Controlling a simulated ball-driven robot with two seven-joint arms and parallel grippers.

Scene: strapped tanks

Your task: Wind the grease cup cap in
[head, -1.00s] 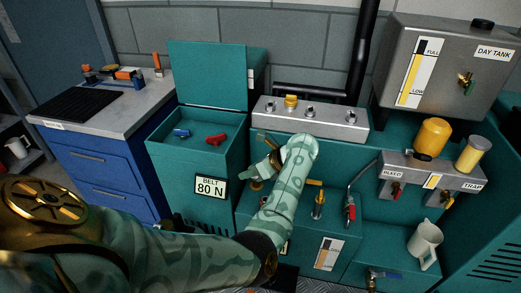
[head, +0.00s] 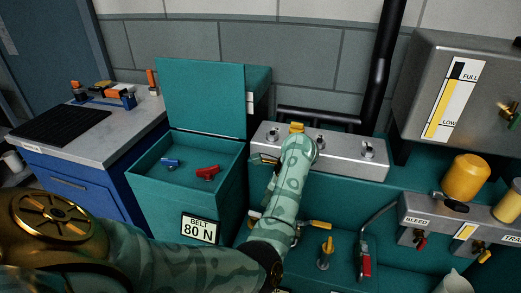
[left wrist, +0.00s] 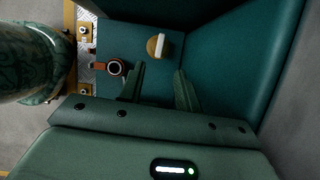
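A round brass cap (left wrist: 157,46) with a pale bar across it stands on a teal face in the left wrist view; I take it for the grease cup cap. My left gripper (left wrist: 158,84) is open there, its two dark green fingers apart with nothing between them. The cap lies beyond the fingertips, apart from them. In the head view my left gripper (head: 264,161) is mostly hidden by its own forearm, left of the grey block. A yellow-brass cap (head: 296,127) also tops that block; I cannot tell whether it is the same one. My right gripper is not in view.
The grey metal block (head: 345,152) carries several fittings. A teal open-lidded bin (head: 200,150) holds a blue and a red handle. A yellow-handled valve (head: 326,250) and a red-handled lever (head: 364,262) stand right of my forearm. A black ringed fitting (left wrist: 115,67) sits beside the cap.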

